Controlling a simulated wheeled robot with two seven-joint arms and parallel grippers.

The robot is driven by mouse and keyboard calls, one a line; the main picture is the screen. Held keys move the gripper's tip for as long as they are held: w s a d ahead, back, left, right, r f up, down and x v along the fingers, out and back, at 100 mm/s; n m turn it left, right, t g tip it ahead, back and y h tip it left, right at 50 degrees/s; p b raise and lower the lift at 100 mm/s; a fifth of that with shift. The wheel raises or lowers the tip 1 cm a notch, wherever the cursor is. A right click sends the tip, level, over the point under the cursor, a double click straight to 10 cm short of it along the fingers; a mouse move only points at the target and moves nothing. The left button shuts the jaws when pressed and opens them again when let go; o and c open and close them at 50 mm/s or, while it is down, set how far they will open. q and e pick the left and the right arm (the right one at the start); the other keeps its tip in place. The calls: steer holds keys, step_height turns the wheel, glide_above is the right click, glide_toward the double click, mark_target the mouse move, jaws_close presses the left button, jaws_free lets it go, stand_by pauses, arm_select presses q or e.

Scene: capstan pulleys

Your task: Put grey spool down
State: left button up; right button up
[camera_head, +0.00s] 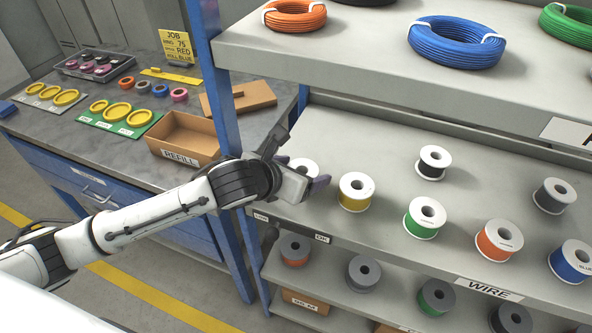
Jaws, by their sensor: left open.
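My left gripper (297,162) reaches in from the left to the left end of the middle shelf (375,140). Its fingers are apart, one up by the blue post and one low to the right. A spool with a white top (304,166) stands between or just behind the fingers. Its winding is mostly hidden by the gripper, so I cannot tell its colour or whether a finger touches it. On the shelf below, a grey-looking spool (364,272) stands among others. My right gripper is out of view.
Yellow (355,191), green (424,218), orange (498,240) and blue (572,261) spools line the middle shelf's front. Black (433,162) and dark grey (554,196) spools stand behind. A blue post (216,110) rises beside my gripper. The REFILL box (183,139) is on the bench.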

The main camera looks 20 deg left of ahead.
arm_select(q)
steer(key=v, duration=1.2)
steer(key=shift+r, duration=0.15)
stand_by(0.8)
